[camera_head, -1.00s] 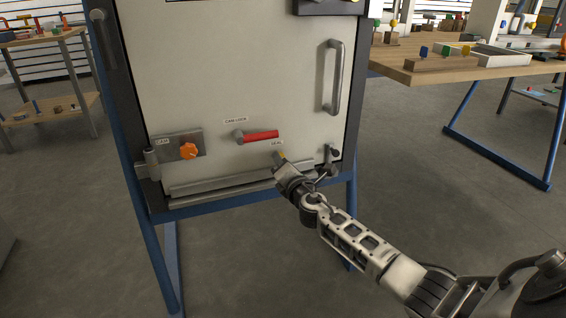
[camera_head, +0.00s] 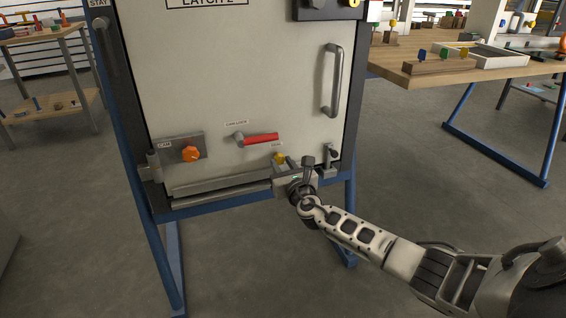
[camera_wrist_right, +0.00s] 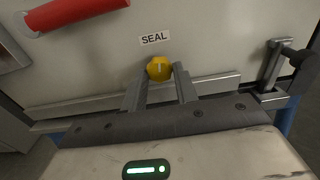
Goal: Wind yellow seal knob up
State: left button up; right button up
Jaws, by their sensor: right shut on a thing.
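The yellow seal knob (camera_head: 279,158) is on the lower part of the grey panel door, under the red cam lock handle (camera_head: 258,139). In the right wrist view the knob (camera_wrist_right: 159,68) sits below the SEAL label (camera_wrist_right: 154,38), with a pale line on its face. My right gripper (camera_head: 287,163) is at the knob from below. Its two fingers (camera_wrist_right: 160,80) stand on either side of the knob and are shut on it. The fingers hide the knob's lower sides. My left gripper is not in view.
An orange knob (camera_head: 190,153) on a grey plate is to the left. A metal rail (camera_head: 222,184) runs along the door's bottom edge, close to my gripper. A latch (camera_head: 331,158) stands to the right, and a vertical handle (camera_head: 333,80) above it. A wooden table (camera_head: 450,70) is at the right.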

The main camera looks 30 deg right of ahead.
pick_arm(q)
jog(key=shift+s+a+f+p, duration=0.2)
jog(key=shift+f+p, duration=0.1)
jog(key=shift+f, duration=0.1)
pick_arm(e)
jog(key=shift+n, duration=1.1)
jog(key=o, duration=1)
jog(key=shift+c, duration=0.2)
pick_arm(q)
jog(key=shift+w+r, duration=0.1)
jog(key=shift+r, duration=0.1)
pick_arm(e)
jog(key=shift+s, duration=0.3)
pick_arm(q)
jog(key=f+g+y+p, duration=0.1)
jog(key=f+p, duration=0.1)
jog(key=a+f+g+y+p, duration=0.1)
jog(key=p, duration=0.2)
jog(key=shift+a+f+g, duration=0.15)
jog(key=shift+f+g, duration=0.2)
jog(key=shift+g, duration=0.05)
pick_arm(e)
jog(key=v, duration=1.5)
jog(key=shift+s, duration=0.2)
